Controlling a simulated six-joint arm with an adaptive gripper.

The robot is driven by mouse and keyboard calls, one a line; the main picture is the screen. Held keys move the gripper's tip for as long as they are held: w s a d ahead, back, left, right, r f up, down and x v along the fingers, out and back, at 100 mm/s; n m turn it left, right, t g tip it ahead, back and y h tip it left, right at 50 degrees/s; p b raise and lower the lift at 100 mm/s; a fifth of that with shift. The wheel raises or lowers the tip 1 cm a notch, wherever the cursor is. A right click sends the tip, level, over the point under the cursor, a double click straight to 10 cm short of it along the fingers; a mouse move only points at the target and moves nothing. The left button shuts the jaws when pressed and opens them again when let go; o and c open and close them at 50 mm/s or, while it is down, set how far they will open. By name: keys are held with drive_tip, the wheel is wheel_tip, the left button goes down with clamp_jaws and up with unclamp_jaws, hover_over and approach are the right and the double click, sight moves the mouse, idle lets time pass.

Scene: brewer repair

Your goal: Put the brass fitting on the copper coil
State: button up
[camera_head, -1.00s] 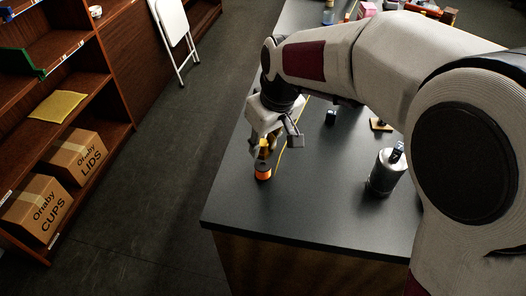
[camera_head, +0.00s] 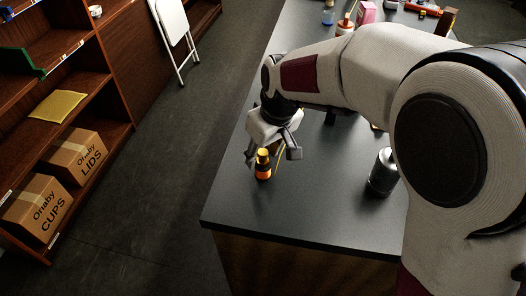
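A small upright stack stands near the left edge of the dark table (camera_head: 232,206). Its upper part is gold-coloured and looks like the brass fitting (camera_head: 263,156). Its lower part is bright orange with a dark band and looks like the copper coil (camera_head: 263,174). The fitting appears to rest upright on the coil; the exact seating is too small to tell. My gripper (camera_head: 271,153) is open just behind and above the stack, with one finger to the left of the fitting and the other to the right. Nothing shows held in it.
A grey metal canister (camera_head: 383,172) stands to the right, partly behind my arm. Bottles, a pink box (camera_head: 366,13) and red parts sit at the table's far end. The table front is clear. A wooden shelf with cardboard boxes (camera_head: 38,207) stands across the aisle at left.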

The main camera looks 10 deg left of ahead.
drive_tip(key=v, duration=0.7)
drive_tip(key=shift+r, duration=0.35)
drive_tip(key=shift+s+d, duration=0.1)
drive_tip(key=shift+d, duration=0.05)
idle(0.8)
drive_tip(key=s+d+r+m+t, duration=0.1)
drive_tip(key=s+d+r+m, duration=0.2)
drive_tip(key=d, duration=0.5)
drive_tip(key=s+d+r+m+t, duration=0.1)
drive_tip(key=s+d+r, duration=0.2)
drive_tip(key=s+d, duration=0.3)
drive_tip(key=s+d+f+m+t+h, duration=0.1)
drive_tip(key=s+d+m, duration=0.4)
drive_tip(key=s+d, duration=0.6)
drive_tip(key=shift+d+f+t+h, duration=0.3)
drive_tip(key=shift+d+f+h, duration=0.35)
drive_tip(key=shift+f, duration=0.2)
drive_tip(key=shift+s, duration=0.15)
